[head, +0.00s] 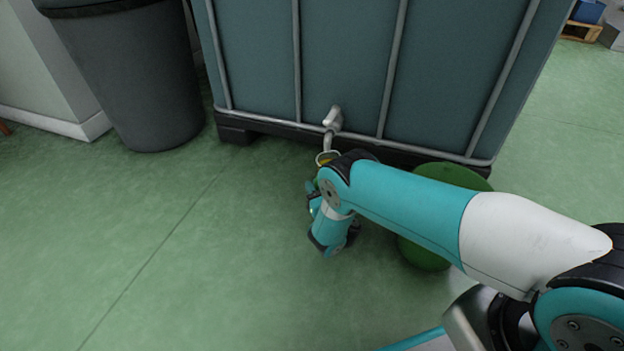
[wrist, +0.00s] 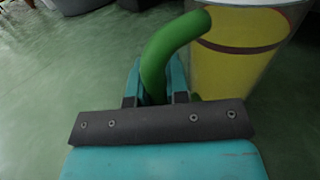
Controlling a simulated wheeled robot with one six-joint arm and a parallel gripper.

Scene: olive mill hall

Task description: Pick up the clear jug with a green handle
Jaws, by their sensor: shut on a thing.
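The clear jug (wrist: 245,65) stands at the upper right of the wrist view, with yellow liquid inside and a darker band around it. Its curved green handle (wrist: 174,47) runs down between the fingers of my gripper (wrist: 154,85), which is shut on it. In the head view only a bit of the jug's rim (head: 327,157) shows, just below the tank's tap; my arm hides the rest. My gripper (head: 312,196) is partly hidden there too. I cannot tell whether the jug touches the floor.
A large grey-blue tank (head: 345,60) in a metal frame stands behind the jug, its tap (head: 332,120) right above it. A green round container (head: 452,176) is partly behind my arm. A dark grey bin (head: 140,75) stands at the left. The green floor at left is clear.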

